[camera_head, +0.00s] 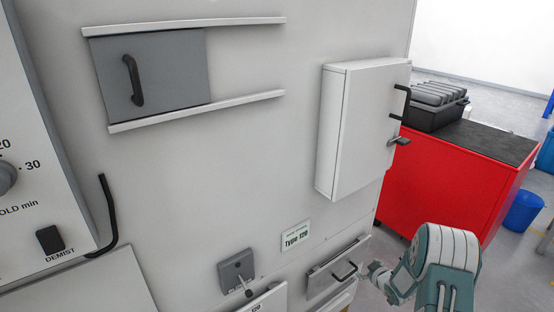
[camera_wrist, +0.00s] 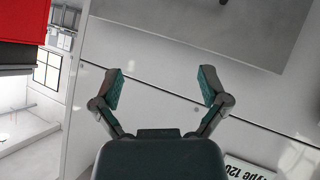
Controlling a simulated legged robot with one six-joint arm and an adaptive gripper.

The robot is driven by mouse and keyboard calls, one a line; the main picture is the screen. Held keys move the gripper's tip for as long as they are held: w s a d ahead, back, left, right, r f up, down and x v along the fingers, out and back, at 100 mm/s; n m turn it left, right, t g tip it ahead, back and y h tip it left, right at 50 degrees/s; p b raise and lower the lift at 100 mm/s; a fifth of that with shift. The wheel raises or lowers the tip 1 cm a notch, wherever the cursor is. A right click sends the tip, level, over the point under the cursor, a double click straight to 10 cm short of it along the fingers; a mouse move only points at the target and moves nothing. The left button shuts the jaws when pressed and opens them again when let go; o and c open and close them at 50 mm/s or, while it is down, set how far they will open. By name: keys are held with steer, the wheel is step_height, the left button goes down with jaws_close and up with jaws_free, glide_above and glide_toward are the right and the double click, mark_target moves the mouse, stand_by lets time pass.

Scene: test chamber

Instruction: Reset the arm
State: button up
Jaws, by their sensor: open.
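My arm shows at the lower right of the head view, beside the grey-white chamber (camera_head: 220,170). My gripper (camera_wrist: 160,88) is open in the wrist view, with its two fingers spread wide and nothing between them. The pale chamber panel lies behind the fingers, crossed by a dark seam. In the head view the gripper end is small and partly hidden by my own arm, near the small drawer with a black handle (camera_head: 338,268). I cannot tell whether it touches the chamber.
A white box (camera_head: 355,130) with black handles sticks out of the chamber. A grey sliding door (camera_head: 150,72) sits between two rails. A red cabinet (camera_head: 445,185) with a black case (camera_head: 435,108) stands at the right, near a blue bin (camera_head: 523,211). Floor shows beyond it.

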step_height(320, 180, up, 17)
steer(key=s+a+m+g+h, duration=0.1)
steer(key=s+m+h, duration=0.1)
steer(key=h, duration=0.1)
steer(key=s+a+r+m+g+h, duration=0.15)
steer(key=s+a+r, duration=0.25)
steer(key=s+r, duration=0.6)
steer(key=s+a+r+m+g, duration=0.1)
steer(key=s+a+r, duration=0.2)
steer(key=s, duration=0.6)
steer(key=s+a+r+m+g+y, duration=0.1)
steer(key=s+a+r, duration=0.2)
steer(key=s, duration=0.6)
steer(key=s+a+r+m+g+y, duration=0.1)
steer(key=s+a+r, duration=0.2)
steer(key=s, duration=0.6)
steer(key=shift+s+a+r, duration=0.2)
steer(key=shift+s+a, duration=0.15)
steer(key=shift+a, duration=0.5)
steer(key=shift+m, duration=0.25)
